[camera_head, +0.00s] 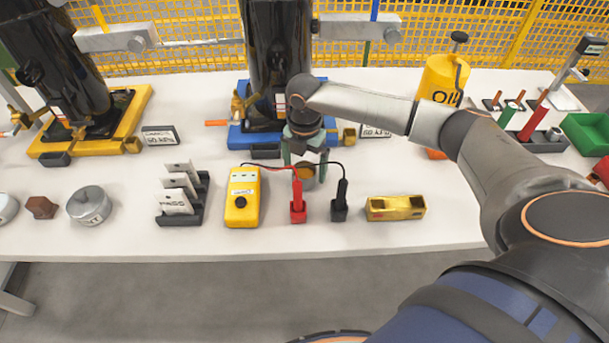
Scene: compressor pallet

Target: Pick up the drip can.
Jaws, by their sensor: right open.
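A small round can with an orange-brown top, which looks like the drip can (305,174), stands on the white table in front of the blue-based compressor. My right gripper (305,160) points down at it with its fingers apart, one on each side of the can's top. The gripper and wrist hide part of the can. I cannot tell whether the fingers touch it. My left gripper is not in view.
A yellow multimeter (243,198), a red probe (298,204), a black probe (340,202) and their wires lie close by. A yellow block (395,208) is to the right. Compressors (277,60) and a yellow oil can (443,78) stand behind.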

